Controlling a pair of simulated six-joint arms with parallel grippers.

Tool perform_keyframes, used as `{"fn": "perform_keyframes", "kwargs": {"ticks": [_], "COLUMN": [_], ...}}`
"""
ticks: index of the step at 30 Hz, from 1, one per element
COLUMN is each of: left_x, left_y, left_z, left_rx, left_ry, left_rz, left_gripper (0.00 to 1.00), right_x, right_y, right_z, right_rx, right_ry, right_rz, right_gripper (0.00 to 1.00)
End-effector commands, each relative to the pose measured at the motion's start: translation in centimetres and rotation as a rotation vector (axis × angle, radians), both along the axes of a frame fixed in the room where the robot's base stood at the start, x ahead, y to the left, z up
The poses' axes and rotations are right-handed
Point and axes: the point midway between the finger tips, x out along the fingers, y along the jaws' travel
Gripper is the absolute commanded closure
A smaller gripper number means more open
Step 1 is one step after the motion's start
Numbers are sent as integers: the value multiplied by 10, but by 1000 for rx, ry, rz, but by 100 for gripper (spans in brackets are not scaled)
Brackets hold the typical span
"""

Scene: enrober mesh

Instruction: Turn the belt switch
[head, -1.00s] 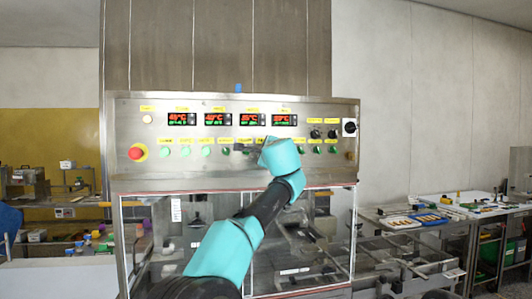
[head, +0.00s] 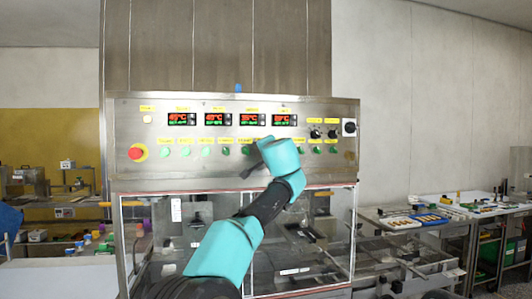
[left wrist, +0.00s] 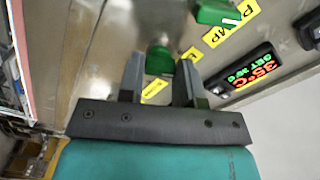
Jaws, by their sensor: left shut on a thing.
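A steel control panel (head: 345,175) faces me in the head view, with a row of green switches under yellow labels. My left gripper (head: 260,142) reaches up to this row, right of the middle of the panel. In the left wrist view a green switch (left wrist: 160,60) sits between the two grey fingers of my left gripper (left wrist: 158,78), which are shut on it. In the head view the gripper hides this switch. A neighbouring green switch (left wrist: 212,12) lies just beyond, beside a yellow label. My right gripper is not in view.
A red emergency button (head: 136,153) is at the panel's left end. Several lit temperature displays (head: 249,120) run above the switches. Black knobs (head: 315,134) and a dark rotary switch (head: 349,127) are on the right. Glazed housing is below; a table with trays (head: 430,220) stands right.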

Motion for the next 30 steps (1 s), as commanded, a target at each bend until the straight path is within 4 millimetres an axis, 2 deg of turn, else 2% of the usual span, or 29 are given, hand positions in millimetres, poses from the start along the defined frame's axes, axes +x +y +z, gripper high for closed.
{"fn": "perform_keyframes", "kwargs": {"ticks": [6, 19, 20, 27, 30], "left_x": [0, 0, 0, 0, 0], "left_y": [0, 0, 0, 0, 0], "left_z": [0, 0, 0, 0, 0], "left_rx": [-65, -79, -79, -78, -77], "left_ry": [-13, -16, -16, -16, -16], "left_rz": [0, 0, 0, 0, 0], "left_gripper": [92, 92, 67, 44, 43], "right_x": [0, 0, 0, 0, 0], "right_y": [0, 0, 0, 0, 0], "right_z": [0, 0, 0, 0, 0], "right_rx": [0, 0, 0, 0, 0], "right_ry": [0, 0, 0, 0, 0], "right_rz": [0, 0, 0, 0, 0], "right_gripper": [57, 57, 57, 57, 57]}}
